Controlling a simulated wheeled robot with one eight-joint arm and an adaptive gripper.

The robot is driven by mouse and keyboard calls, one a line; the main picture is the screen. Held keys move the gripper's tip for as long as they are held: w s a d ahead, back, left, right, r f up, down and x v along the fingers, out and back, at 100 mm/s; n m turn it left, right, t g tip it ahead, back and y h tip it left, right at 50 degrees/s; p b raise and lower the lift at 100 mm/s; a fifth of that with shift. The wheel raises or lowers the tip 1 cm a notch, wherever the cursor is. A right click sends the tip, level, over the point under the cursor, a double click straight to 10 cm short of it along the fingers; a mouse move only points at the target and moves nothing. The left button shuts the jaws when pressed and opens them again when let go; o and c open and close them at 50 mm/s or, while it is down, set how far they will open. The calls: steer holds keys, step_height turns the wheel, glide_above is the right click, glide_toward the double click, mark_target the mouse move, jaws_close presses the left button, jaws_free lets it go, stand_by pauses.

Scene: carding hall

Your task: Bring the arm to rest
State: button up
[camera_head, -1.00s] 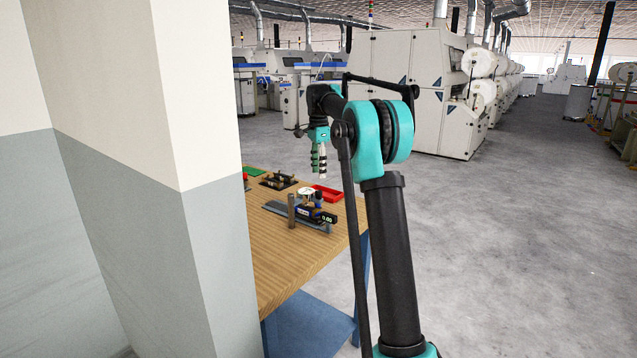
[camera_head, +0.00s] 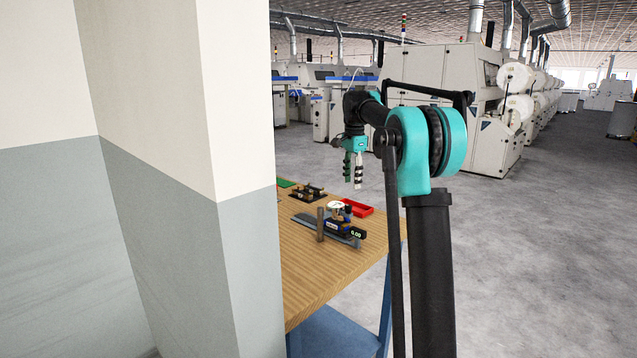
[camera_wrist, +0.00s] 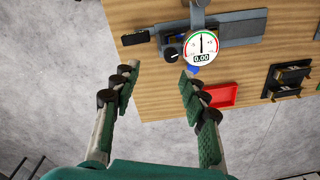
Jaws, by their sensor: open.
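My gripper (camera_head: 353,168) hangs pointing down above the far right part of the wooden table (camera_head: 318,262), with nothing between its fingers. In the wrist view my gripper (camera_wrist: 157,90) shows its two fingers spread well apart, the table's edge and grey floor beyond them. My arm rises at the right of the head view and bends over at the teal joint. A gauge device with a round dial (camera_wrist: 201,46) reading 0.00 stands on the table, apart from the fingers.
A red tray (camera_head: 357,208) lies behind the gauge. Black fixtures (camera_head: 308,193) and a green mat (camera_head: 286,183) lie farther back. A wall pillar (camera_head: 240,250) hides the table's left side. Open floor (camera_head: 540,260) lies to the right, with white machines (camera_head: 440,70) beyond.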

steer(key=s+d+f+n+t, duration=0.1)
steer(key=s+f+n, duration=0.3)
steer(key=s+f, duration=0.5)
steer(key=s+d+f+n+t, duration=0.1)
steer(key=s+f+n, duration=0.4)
steer(key=s, duration=1.4)
steer(key=s+d+f+n+t, duration=0.1)
steer(key=s+f+n, duration=0.3)
steer(key=s+f, duration=1)
steer(key=shift+d+t, duration=0.15)
steer(key=shift+t, duration=0.25)
steer(key=shift+c, duration=0.5)
